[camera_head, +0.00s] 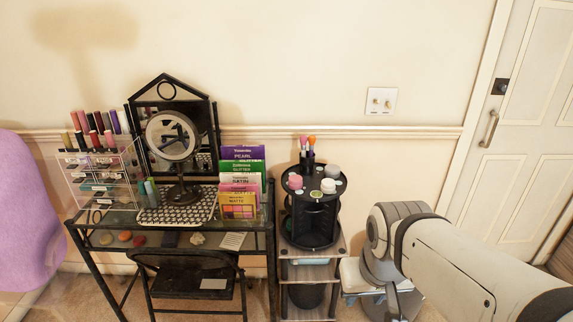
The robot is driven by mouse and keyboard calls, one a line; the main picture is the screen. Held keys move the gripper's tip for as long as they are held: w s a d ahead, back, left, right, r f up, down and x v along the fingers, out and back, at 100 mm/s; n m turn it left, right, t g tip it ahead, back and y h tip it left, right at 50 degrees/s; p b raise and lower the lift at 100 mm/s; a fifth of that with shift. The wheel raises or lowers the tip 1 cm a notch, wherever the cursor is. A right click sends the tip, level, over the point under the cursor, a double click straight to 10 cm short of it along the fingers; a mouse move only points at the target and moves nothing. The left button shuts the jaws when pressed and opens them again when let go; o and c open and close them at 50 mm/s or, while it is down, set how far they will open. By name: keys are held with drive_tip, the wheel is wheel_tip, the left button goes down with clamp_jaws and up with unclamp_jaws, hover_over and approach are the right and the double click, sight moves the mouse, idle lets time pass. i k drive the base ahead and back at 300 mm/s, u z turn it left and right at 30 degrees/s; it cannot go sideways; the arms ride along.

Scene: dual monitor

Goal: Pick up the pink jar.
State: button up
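The pink jar (295,181) looks like a small rounded pink item. It sits on the left part of the top tier of a round black carousel organizer (316,222). White and pale green-lidded containers stand to its right on the same tier. My arm comes in from the lower right and bends down at the right of the carousel, apart from the jar. My gripper's fingers do not show, so what they hold is hidden.
The carousel stands on a small shelf unit (310,262). Brushes (307,147) rise behind the jar. To the left is a glass-topped vanity table (120,219) with a round mirror (172,136), upright palettes (243,165) and a clear drawer box (100,175). A chair (190,262) stands in front.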

sight(295, 183)
drive_tip(key=i, duration=1.6)
drive_tip(key=z, duration=0.05)
